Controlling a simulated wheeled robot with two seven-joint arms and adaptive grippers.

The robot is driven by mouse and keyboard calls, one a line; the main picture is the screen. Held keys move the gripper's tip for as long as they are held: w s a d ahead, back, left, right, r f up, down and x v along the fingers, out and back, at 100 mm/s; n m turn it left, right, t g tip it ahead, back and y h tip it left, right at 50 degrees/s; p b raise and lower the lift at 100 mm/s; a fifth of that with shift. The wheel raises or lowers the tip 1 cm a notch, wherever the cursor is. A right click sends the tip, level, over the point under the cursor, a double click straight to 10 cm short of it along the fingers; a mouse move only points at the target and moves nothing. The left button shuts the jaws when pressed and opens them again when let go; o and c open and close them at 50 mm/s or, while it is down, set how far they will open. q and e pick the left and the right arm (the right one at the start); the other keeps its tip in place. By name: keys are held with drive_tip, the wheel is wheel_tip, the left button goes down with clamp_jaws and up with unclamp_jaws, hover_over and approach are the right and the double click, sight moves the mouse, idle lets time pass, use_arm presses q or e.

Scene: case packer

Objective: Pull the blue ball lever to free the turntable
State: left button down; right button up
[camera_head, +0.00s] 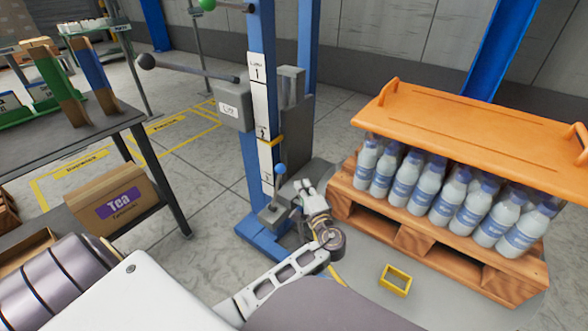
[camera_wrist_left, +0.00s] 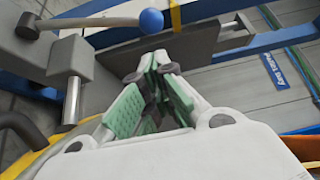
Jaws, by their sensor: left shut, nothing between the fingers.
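The blue ball lever (camera_head: 281,169) is low on the blue column, its small blue ball above a grey base. In the left wrist view the blue ball (camera_wrist_left: 151,20) sits at the end of a grey rod, just beyond the fingertips. My left gripper (camera_head: 303,185) is right beside the lever, to the right of the ball. Its green-padded fingers (camera_wrist_left: 153,65) are shut and empty, and a gap shows between them and the ball. My right gripper is not in view.
The blue column (camera_head: 259,110) carries a grey box and a black-ball lever (camera_head: 147,62). A wooden pallet (camera_head: 380,215) of bottles under an orange cover (camera_head: 470,120) stands close on the right. A yellow frame (camera_head: 396,280) lies in front. A table (camera_head: 80,135) is left.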

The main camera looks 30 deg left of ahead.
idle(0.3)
